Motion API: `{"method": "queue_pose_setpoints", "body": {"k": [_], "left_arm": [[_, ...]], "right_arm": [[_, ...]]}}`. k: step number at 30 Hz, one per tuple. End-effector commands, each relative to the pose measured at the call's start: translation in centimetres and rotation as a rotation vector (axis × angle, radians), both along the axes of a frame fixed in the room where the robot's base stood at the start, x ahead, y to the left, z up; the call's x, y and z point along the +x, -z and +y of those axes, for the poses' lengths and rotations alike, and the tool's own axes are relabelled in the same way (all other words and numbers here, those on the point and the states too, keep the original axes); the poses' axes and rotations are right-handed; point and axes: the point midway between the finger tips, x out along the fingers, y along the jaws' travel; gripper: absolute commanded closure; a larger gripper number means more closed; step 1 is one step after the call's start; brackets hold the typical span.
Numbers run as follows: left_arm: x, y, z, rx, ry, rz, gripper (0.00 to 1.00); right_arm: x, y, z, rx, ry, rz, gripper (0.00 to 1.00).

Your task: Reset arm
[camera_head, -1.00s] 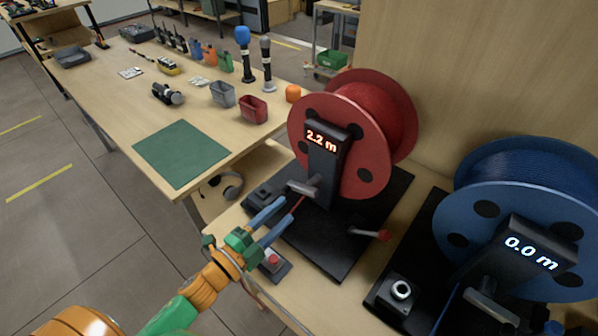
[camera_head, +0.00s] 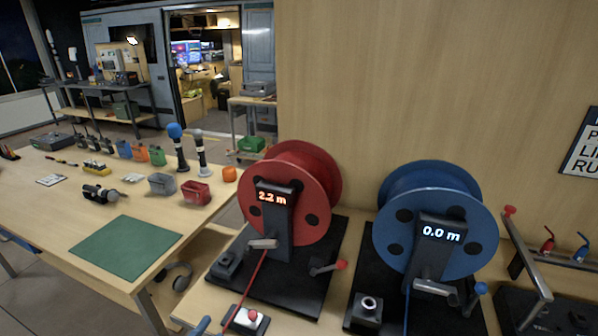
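My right gripper is not in view. The red cable reel (camera_head: 318,195) reads 2.2 m, and its red cable (camera_head: 256,280) runs down from the guide past the button box. The blue cable reel (camera_head: 397,238) reads 0.0 m, with a blue cable (camera_head: 407,310) hanging from its guide.
A long table (camera_head: 40,215) at left holds a green mat (camera_head: 126,247), a grey bin (camera_head: 162,185), a red bin (camera_head: 196,192) and microphones (camera_head: 182,150). A metal frame with red and blue handles (camera_head: 530,262) stands at right. A wood wall (camera_head: 430,80) rises behind the reels.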

Motion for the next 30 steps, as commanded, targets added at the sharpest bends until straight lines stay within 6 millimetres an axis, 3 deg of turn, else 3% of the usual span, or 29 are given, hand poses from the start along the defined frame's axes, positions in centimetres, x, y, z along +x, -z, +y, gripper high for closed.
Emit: {"method": "queue_pose_setpoints", "body": {"k": [8,13,17,20,24,27,30], "left_arm": [[-0.7,6.0,1.6,-0.095,-0.101,0.189,0.47],[-2.6,12.2,2.9,-0.195,-0.213,0.385,0.47],[-5.8,18.3,3.6,-0.289,-0.333,0.589,0.47],[-10.0,23.7,3.7,-0.372,-0.459,0.787,0.47],[-19.5,31.0,2.7,-0.487,-0.693,1.126,0.47],[-25.7,33.6,1.6,-0.531,-0.836,1.31,0.47],[-29.3,34.6,1.0,-0.547,-0.92,1.408,0.47]], "right_arm": [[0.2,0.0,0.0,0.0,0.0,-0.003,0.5],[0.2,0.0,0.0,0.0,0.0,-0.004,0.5],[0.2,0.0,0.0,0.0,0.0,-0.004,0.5],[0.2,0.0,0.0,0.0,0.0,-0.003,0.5],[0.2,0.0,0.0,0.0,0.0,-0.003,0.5],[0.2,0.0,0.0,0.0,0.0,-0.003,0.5],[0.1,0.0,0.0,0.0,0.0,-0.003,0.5]]}}
